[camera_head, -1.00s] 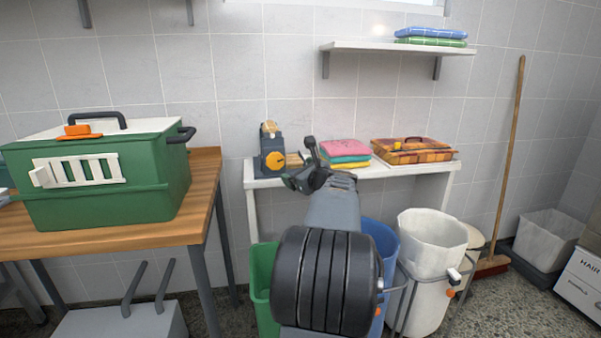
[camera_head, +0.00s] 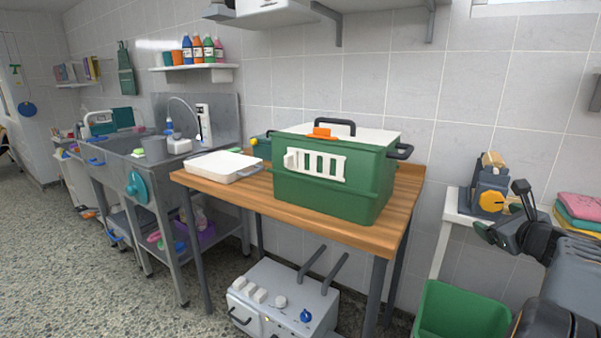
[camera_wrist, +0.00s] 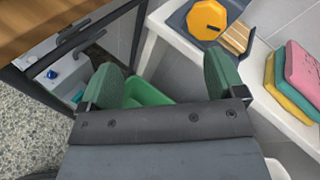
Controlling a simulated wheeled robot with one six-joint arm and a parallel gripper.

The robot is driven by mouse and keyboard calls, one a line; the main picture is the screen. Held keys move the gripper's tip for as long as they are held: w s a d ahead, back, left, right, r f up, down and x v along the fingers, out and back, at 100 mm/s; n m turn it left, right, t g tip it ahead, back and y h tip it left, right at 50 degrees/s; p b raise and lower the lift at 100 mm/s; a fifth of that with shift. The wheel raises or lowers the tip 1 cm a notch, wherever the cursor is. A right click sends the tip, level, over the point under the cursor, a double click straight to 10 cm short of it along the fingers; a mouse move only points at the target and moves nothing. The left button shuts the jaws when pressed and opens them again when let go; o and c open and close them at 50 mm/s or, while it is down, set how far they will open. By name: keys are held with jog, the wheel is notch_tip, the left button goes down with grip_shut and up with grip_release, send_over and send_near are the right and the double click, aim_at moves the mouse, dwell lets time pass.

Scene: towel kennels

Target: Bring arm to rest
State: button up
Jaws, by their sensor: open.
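My gripper (camera_wrist: 164,88) is open and empty in the wrist view, its two green-padded fingers apart above a green bin (camera_wrist: 148,94). In the head view my gripper (camera_head: 502,236) is at the right edge, in front of the white bench (camera_head: 449,212). The folded towels (camera_head: 580,212) lie on that bench to its right. They also show at the right of the wrist view (camera_wrist: 290,80). A dark device with an orange dial (camera_head: 490,190) stands on the bench just behind the gripper.
A green kennel (camera_head: 330,185) stands on the wooden table (camera_head: 290,212), with a white tray (camera_head: 222,165) left of it. A grey unit (camera_head: 285,295) sits on the floor below. A sink (camera_head: 145,160) is farther left. The floor at front left is clear.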

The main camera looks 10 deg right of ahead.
jog(key=a+r+n+g+y+p, duration=0.3)
jog(key=a+n+p, duration=0.4)
jog(key=a, duration=0.6)
jog(key=a+r+n+g+y+p, duration=0.3)
jog(key=a+n+p, duration=0.3)
jog(key=a+n, duration=0.5)
jog(key=s+a+r+n+g+h+p, duration=0.2)
jog(key=s+a+n+g+p, duration=0.3)
jog(key=s+a+n+p, duration=0.6)
jog(key=s+a+n, duration=0.1)
jog(key=s+n, duration=0.1)
jog(key=n, duration=0.1)
jog(key=shift+a+r+n+h, duration=0.25)
jog(key=shift+a+n+h, duration=0.1)
jog(key=shift+n+h, duration=0.05)
jog(key=shift+o, duration=0.2)
